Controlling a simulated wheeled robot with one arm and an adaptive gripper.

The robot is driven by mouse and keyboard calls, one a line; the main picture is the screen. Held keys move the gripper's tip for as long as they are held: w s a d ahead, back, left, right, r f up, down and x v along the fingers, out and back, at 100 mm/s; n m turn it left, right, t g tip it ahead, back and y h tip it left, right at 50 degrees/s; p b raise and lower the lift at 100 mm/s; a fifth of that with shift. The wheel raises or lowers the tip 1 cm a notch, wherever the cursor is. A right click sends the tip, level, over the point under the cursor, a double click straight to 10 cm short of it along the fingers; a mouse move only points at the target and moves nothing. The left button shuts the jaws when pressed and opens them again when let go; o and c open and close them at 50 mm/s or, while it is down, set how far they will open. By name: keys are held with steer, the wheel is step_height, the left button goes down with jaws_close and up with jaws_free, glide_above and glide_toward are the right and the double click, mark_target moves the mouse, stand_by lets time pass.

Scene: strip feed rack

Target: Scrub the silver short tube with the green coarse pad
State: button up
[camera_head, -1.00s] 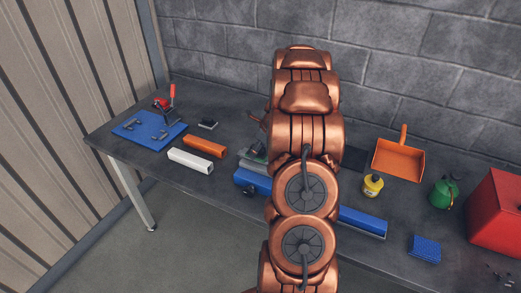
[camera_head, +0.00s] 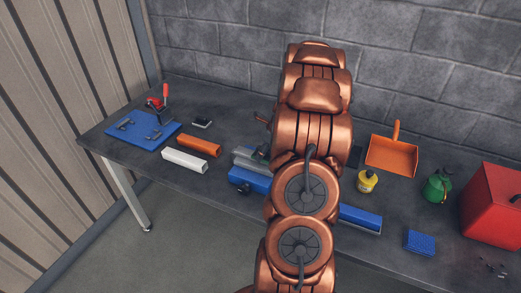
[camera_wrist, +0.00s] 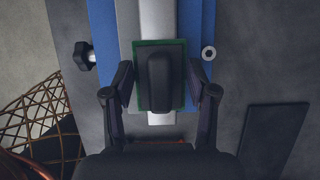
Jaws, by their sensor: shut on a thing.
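In the wrist view, my gripper (camera_wrist: 160,92) is shut on the black handle of the green coarse pad (camera_wrist: 140,102). The pad's green edge shows around the dark block. The pad is over the silver tube (camera_wrist: 158,18), which runs up and down the picture and shows above and below the pad. I cannot tell whether pad and tube touch. The tube lies along a grey and blue holder (camera_wrist: 103,25) with a black knob (camera_wrist: 83,56) at its left side. In the head view, my arm hides the gripper, pad and most of the blue holder (camera_head: 250,181).
On the bench, an orange bar (camera_head: 199,146) and a white bar (camera_head: 184,160) lie left. A blue mat (camera_head: 130,138) with a red clamp is farther left. A yellow bottle (camera_head: 367,182), orange dustpan (camera_head: 391,155), green can (camera_head: 437,188), blue sponge (camera_head: 420,242) and red box (camera_head: 492,207) stand right.

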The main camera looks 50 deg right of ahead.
steer(key=shift+s+f, duration=0.2)
steer(key=shift+s, duration=0.05)
steer(key=shift+r, duration=0.1)
steer(key=shift+r, duration=2.45)
